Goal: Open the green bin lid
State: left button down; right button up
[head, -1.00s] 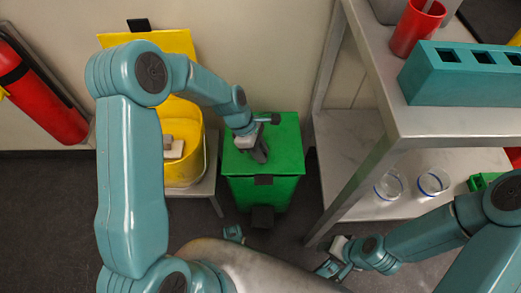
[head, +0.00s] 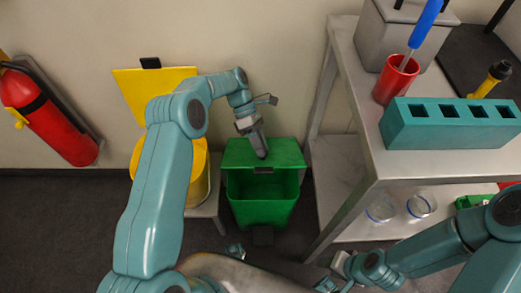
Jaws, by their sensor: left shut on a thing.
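The green bin (head: 262,205) stands on the floor between a low stand and the metal shelf. Its green lid (head: 290,153) is tilted up at the back, and the bin's inside shows below the lid's front edge. A dark handle tab (head: 263,170) is on that edge. My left gripper (head: 262,153) points down at the lid and is shut on it; the exact grip is partly hidden by the fingers. My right gripper (head: 335,272) is low at the bottom, right of the bin, too small and partly hidden to tell its state.
A yellow bin (head: 198,165) with its lid up (head: 140,88) is on the stand at left, partly behind my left arm. The metal shelf (head: 350,150) at right holds a teal block (head: 450,138), a red cup (head: 396,82) and glass vessels. A fire extinguisher (head: 50,118) hangs at far left.

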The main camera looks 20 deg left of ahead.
dwell(0.4)
pick_arm(q)
jog(key=c, duration=0.9)
grip_release()
jog(key=shift+c, duration=0.2)
jog(key=shift+r, duration=0.1)
notch_tip(320, 180, up, 20)
jog(key=p, duration=0.4)
jog(key=shift+p, duration=0.3)
